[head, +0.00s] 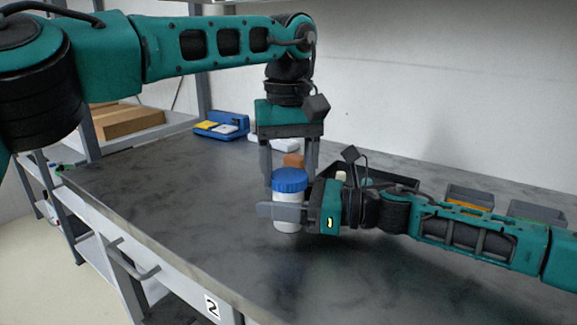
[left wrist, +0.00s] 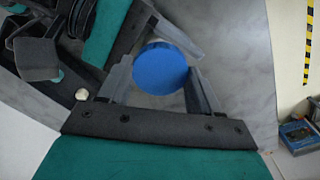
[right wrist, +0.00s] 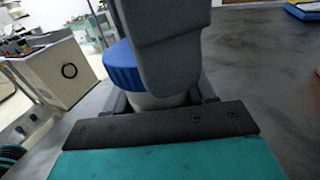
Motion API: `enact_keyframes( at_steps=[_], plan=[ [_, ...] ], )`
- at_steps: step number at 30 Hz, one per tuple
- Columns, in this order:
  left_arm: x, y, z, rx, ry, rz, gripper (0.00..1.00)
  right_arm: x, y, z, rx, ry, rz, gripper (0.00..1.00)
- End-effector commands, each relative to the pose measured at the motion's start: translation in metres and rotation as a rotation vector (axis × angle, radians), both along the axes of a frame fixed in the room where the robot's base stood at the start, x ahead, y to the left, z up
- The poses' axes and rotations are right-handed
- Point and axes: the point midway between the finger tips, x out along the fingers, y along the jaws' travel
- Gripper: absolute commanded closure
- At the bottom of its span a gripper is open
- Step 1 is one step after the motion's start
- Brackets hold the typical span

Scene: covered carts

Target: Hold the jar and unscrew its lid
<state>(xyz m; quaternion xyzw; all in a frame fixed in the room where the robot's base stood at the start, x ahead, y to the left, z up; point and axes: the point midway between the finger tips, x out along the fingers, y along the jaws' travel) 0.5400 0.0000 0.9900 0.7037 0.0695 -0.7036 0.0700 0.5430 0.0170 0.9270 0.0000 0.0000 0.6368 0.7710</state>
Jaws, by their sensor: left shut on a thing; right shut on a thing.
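A white jar (head: 287,223) with a blue lid (head: 290,180) stands upright at the middle of the grey table. My right gripper (head: 280,211) comes in from the right, level, and is shut on the jar's white body. In the right wrist view the jar body (right wrist: 158,101) sits between its fingers, partly hidden by a grey finger of my left gripper. My left gripper (head: 289,180) points down from above and is shut on the blue lid. In the left wrist view the round lid (left wrist: 160,68) lies between its two fingers. The lid sits on the jar.
A blue case (head: 221,126) with yellow and white parts lies at the back left. A dark tray (head: 378,180) stands behind my right gripper. Bins with orange (head: 470,198) and grey stand at the right. The table's left and front area (head: 170,200) is clear.

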Motion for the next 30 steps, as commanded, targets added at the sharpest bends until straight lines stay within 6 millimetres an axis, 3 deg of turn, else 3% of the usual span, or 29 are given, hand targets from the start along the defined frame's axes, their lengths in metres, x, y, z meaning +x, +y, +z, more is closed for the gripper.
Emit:
enact_keyframes(
  at_steps=[5,8,30],
  plan=[
    [0.0,0.0003,0.0001,0.001,0.0,0.044,0.73,0.0003,-0.0004,0.0,0.0,0.0,-0.001,1.0],
    [0.0002,0.0006,0.0001,0.001,-0.001,0.166,0.73,0.0004,-0.0005,0.0,0.0,0.0,-0.001,1.0],
    [-0.0005,0.0007,0.001,0.001,0.0,1.536,0.73,0.0007,-0.0007,-0.0001,0.0,0.0,-0.002,1.0]
  ],
)
